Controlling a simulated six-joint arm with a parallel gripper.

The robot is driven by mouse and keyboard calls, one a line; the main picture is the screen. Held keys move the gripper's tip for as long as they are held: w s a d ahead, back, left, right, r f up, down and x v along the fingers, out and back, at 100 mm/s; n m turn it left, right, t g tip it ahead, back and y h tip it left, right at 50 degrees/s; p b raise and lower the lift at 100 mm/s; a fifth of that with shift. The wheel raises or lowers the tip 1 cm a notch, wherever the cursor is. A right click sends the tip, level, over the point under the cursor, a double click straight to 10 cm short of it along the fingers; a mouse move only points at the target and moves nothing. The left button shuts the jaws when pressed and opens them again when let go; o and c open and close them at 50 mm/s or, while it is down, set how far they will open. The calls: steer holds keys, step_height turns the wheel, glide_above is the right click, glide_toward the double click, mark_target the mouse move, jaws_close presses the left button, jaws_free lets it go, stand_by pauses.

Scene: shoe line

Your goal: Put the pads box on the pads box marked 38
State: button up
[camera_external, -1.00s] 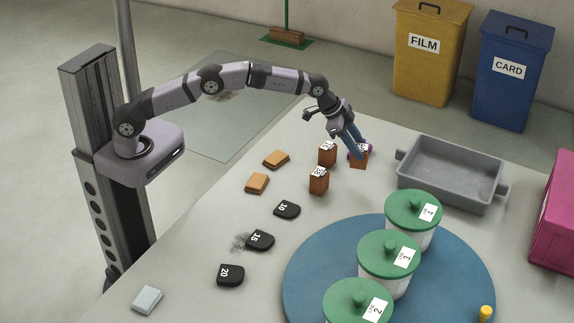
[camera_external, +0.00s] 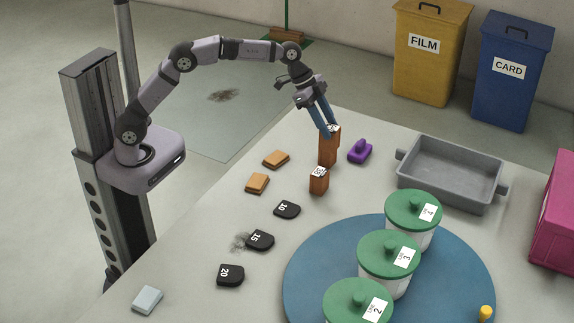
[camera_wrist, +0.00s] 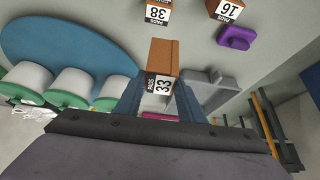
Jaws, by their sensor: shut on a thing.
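My gripper (camera_external: 325,124) is shut on a brown pads box (camera_external: 332,133), whose label reads 33 in the wrist view (camera_wrist: 163,56). The held box is raised and roughly upright. In the outside view it overlaps another brown pads box (camera_external: 327,156) standing on the table, which hides that box's top. A further brown pads box (camera_external: 318,184) stands nearer the camera. In the wrist view the pads box marked 38 (camera_wrist: 155,4) is at the top middle, and a pads box that seems marked 16 (camera_wrist: 226,8) is to its right; both are partly cut off.
A purple handled piece (camera_external: 360,151) lies right of the boxes. A grey tray (camera_external: 450,185) and green-lidded tubs (camera_external: 389,252) on a blue round mat (camera_external: 455,285) stand farther right. Black numbered pieces (camera_external: 259,240) and flat orange pieces (camera_external: 257,183) lie to the left.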

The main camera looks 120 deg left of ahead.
mark_target(319, 148)
steer(key=shift+s+d+r+m+h, duration=0.35)
steer(key=shift+s+d+r, duration=0.3)
steer(key=shift+s+d, duration=0.3)
steer(key=shift+f+b, duration=1.1)
steer(key=shift+f, duration=3.9)
steer(key=shift+f, duration=0.15)
steer(key=o, duration=1.3)
steer(key=shift+r, duration=0.25)
steer(key=p+v, duration=0.1)
steer(key=v, duration=1.1)
steer(key=shift+f, duration=0.1)
